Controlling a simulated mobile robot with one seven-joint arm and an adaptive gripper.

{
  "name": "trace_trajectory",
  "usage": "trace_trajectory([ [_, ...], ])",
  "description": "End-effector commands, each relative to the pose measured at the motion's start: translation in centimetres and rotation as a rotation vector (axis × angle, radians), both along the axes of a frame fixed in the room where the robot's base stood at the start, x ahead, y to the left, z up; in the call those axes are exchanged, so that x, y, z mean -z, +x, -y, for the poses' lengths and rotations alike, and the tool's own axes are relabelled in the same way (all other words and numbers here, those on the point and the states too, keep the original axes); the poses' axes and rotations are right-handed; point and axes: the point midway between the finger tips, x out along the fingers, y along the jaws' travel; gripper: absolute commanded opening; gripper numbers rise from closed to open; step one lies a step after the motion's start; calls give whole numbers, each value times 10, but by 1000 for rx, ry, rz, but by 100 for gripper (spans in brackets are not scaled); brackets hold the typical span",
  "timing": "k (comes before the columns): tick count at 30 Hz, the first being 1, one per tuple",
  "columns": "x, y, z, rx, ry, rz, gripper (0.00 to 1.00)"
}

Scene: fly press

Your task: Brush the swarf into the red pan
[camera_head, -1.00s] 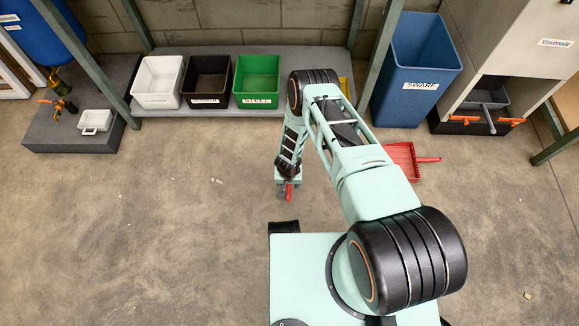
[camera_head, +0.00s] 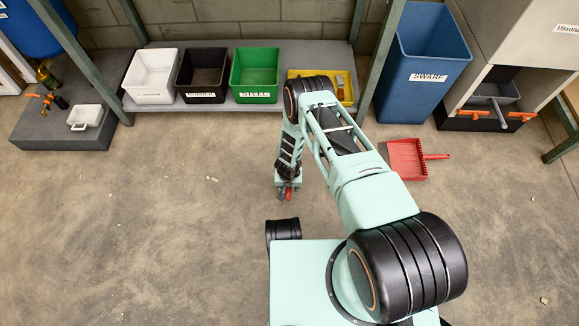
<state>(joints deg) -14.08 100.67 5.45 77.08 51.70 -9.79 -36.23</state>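The red pan (camera_head: 405,159) lies on the concrete floor right of my arm, its handle pointing right; my arm partly borders it. My gripper (camera_head: 286,192) hangs low over the floor, well left of the pan and pointing down. A small red shape shows at its tip; I cannot tell whether it is a held thing or part of the gripper, nor whether the fingers are shut. Small pale bits (camera_head: 213,179) are scattered on the floor, possibly swarf. I cannot make out a brush.
A white bin (camera_head: 151,93), a black bin (camera_head: 203,97) and a green bin (camera_head: 256,96) stand on a low shelf, beside a yellow tray (camera_head: 346,77) partly behind my arm. A tall blue swarf bin (camera_head: 420,95) stands right. The floor at left is clear.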

Motion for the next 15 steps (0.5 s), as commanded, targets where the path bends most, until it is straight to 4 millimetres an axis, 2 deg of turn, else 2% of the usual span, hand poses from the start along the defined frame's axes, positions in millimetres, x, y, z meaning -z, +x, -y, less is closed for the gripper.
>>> trace_trajectory([
  [1,5,1,0,0,0,1,36],
  [11,4,1,0,0,0,1,36],
  [15,4,1,0,0,0,1,23],
])
